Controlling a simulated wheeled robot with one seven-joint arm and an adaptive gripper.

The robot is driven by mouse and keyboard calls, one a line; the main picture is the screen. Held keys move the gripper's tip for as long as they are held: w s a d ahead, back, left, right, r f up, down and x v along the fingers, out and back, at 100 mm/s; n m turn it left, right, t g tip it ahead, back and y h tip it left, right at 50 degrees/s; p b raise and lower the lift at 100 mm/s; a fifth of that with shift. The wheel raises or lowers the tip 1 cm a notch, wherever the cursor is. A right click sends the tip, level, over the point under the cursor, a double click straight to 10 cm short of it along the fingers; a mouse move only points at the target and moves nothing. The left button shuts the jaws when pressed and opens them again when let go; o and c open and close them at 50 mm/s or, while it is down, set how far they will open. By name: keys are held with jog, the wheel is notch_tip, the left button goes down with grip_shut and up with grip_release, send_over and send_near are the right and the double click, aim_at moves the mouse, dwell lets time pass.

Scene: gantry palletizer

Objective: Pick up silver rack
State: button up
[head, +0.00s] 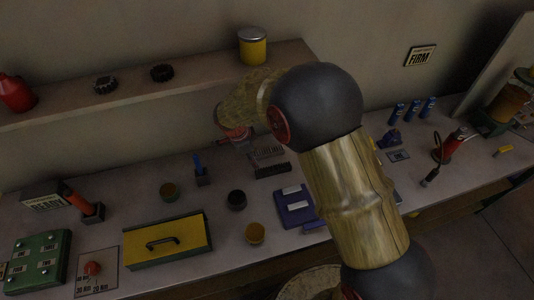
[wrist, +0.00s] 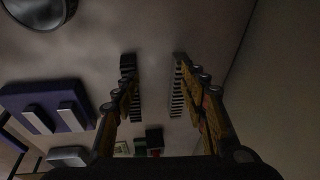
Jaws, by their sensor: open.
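A purple-blue box (head: 295,206) with pale strips, a dark cup (head: 236,200) and a small holder with a blue item (head: 201,173) stand nearby. A shelf (head: 210,84) runs along the back wall.

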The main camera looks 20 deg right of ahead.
aim_at(266, 151)
jog(key=w+d, duration=0.2)
jog(key=d, duration=0.1)
jog(key=w+d, duration=0.1)
jog(key=d, duration=0.1)
jog(key=shift+w+d, duration=0.2)
jog(key=shift+w, duration=0.15)
jog(key=x, duration=0.5)
jog(key=c, duration=0.3)
jog(key=c, duration=0.8)
grip_shut()
